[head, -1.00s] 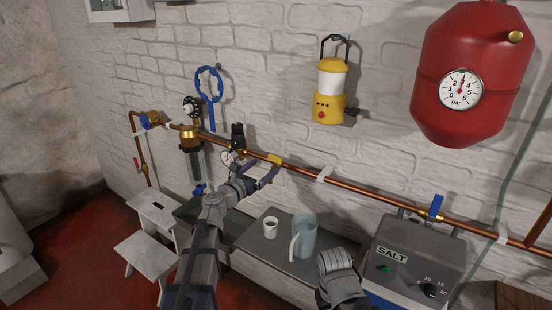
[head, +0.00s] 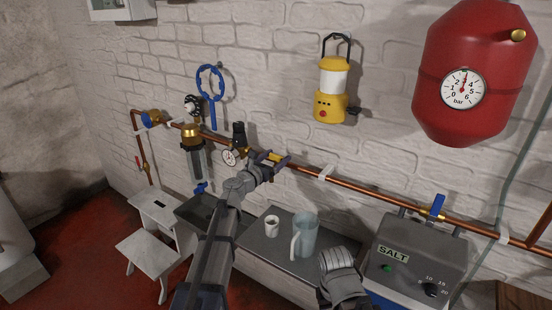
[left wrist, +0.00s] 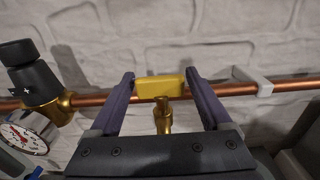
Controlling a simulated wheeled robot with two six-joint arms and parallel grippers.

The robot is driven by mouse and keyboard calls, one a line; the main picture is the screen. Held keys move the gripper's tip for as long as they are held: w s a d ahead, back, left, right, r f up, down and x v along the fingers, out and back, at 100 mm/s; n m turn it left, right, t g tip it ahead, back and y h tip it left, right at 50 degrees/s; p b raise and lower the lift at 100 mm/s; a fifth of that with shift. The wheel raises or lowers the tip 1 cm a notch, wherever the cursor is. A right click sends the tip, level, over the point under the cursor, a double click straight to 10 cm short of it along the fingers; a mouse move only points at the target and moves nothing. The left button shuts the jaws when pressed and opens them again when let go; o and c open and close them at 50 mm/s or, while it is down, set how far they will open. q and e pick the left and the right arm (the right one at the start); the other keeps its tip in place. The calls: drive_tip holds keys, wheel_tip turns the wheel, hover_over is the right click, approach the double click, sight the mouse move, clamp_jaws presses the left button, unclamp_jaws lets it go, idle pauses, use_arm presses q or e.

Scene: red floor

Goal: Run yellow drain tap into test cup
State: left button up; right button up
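The yellow drain tap (head: 275,157) sits on the copper pipe; its handle (left wrist: 158,87) shows as a yellow bar above a brass body (left wrist: 163,115) in the left wrist view. My left gripper (head: 272,162) is at the tap. In the left wrist view its fingers (left wrist: 160,82) are apart, one at each end of the handle, with small gaps visible. A small white cup (head: 272,226), likely the test cup, stands upright on the grey surface (head: 262,246) below. My right gripper's fingers are not seen; a grey part of my right arm shows low in the head view.
A clear jug (head: 305,236) stands right of the cup. The pressure gauge (head: 229,157) and black-capped regulator (left wrist: 28,70) are just left of the tap. A pipe clip (head: 326,172) and the SALT unit (head: 413,255) are to the right. A white step stool (head: 155,240) stands left.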

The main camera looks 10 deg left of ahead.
use_arm(q)
drive_tip(key=c, duration=1)
drive_tip(key=shift+s+d+n+t+y, duration=0.1)
drive_tip(key=shift+n+t+y, duration=0.3)
drive_tip(key=shift+n+y, duration=0.6)
drive_tip(key=shift+c, duration=0.2)
drive_tip(key=shift+n+t+y, duration=0.3)
drive_tip(key=shift+n+y, duration=0.6)
drive_tip(key=shift+y, duration=1)
drive_tip(key=o, duration=1.4)
drive_tip(key=shift+c, duration=0.2)
drive_tip(key=s, duration=0.7)
drive_tip(key=shift+s+a, duration=0.3)
